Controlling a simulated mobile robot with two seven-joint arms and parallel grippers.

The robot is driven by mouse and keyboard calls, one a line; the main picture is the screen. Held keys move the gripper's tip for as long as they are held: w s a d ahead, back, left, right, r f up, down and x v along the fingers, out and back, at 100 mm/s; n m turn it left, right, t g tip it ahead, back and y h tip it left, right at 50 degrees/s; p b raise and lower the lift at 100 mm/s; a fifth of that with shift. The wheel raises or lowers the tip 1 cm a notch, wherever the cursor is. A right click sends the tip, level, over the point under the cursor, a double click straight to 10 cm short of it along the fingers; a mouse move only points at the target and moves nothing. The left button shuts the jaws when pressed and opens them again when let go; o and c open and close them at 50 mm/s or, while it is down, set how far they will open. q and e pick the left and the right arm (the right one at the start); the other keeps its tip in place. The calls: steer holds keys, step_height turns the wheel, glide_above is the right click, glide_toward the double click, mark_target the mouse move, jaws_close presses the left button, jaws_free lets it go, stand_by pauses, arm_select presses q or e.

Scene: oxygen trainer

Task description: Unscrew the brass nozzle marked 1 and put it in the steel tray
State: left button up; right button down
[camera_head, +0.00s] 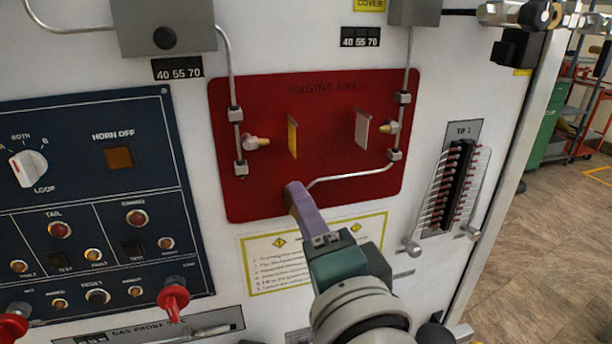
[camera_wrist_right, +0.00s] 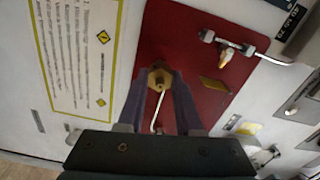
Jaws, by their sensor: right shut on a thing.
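My right gripper (camera_head: 292,188) reaches up to the lower part of the red engine panel (camera_head: 260,100). In the right wrist view the gripper (camera_wrist_right: 158,84) is shut on a brass nozzle (camera_wrist_right: 157,76) with a hexagonal body. In the head view the fingers hide that nozzle. I cannot read a mark on it or tell whether it is still threaded in. Two other brass nozzles sit on pipe fittings, one at the left (camera_head: 257,143) and one at the right (camera_head: 389,128) of the panel. I see no steel tray. My left gripper is not in view.
A yellow plate (camera_head: 292,137) and a grey plate (camera_head: 362,129) stand out from the panel. A thin steel pipe (camera_head: 350,177) runs down towards my fingers. A switch panel (camera_head: 90,185) with red knobs is at left, a terminal strip (camera_head: 459,185) at right.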

steer(key=shift+r+n, duration=0.15)
steer(key=shift+n, duration=0.75)
steer(key=shift+n+p, duration=0.4)
steer(key=shift+n, duration=0.6)
steer(key=shift+n+p, duration=0.35)
steer(key=shift+n, duration=1.35)
